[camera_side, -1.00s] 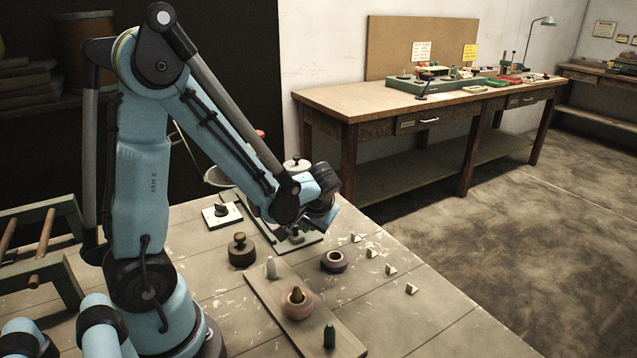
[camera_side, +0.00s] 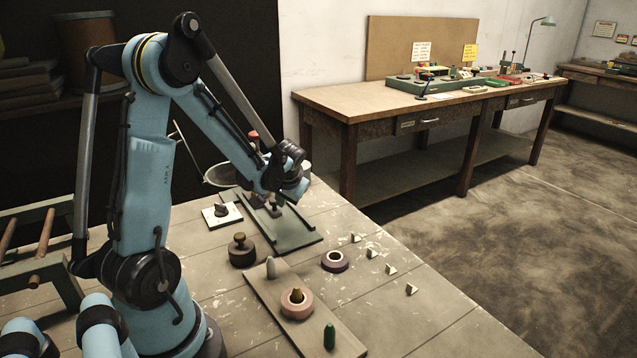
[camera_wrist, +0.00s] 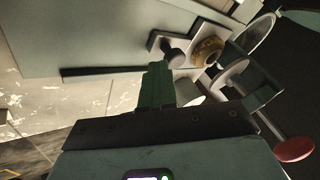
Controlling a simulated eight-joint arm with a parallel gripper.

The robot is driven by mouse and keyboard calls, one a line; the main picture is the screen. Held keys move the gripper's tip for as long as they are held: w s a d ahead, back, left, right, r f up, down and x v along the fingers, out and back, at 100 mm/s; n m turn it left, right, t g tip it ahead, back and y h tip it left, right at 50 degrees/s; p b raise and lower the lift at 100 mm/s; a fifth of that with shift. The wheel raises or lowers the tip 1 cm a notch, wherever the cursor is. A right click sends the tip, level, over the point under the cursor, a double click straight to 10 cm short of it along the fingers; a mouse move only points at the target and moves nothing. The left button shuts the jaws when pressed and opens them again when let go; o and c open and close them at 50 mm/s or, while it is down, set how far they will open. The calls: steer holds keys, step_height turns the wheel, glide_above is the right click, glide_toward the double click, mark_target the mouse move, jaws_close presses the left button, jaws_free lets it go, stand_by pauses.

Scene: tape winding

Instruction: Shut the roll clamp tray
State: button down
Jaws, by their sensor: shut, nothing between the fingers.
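The roll clamp tray is a dark sliding piece with a small upright knob (camera_side: 276,209) on a long green-grey base (camera_side: 298,236) with raised side rails. The knob stands toward the back half of the base, and the front stretch of the base is bare. My gripper (camera_wrist: 157,68) is shut and empty, its green fingers close to the grey knob (camera_wrist: 176,54) in the wrist view. I cannot tell whether they touch. In the side view my wrist hangs over the back of the base and hides part of it.
A red knob (camera_side: 253,135) and pale round parts stand behind the base. A white plate with a dark knob (camera_side: 221,210) is to its left. In front are a dark weight (camera_side: 242,250), a tape roll (camera_side: 335,261) and a board (camera_side: 265,298) with a pink roll (camera_side: 297,303) and pegs.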

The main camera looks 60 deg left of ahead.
steer(key=shift+a+r, duration=0.1)
steer(key=shift+a, duration=0.2)
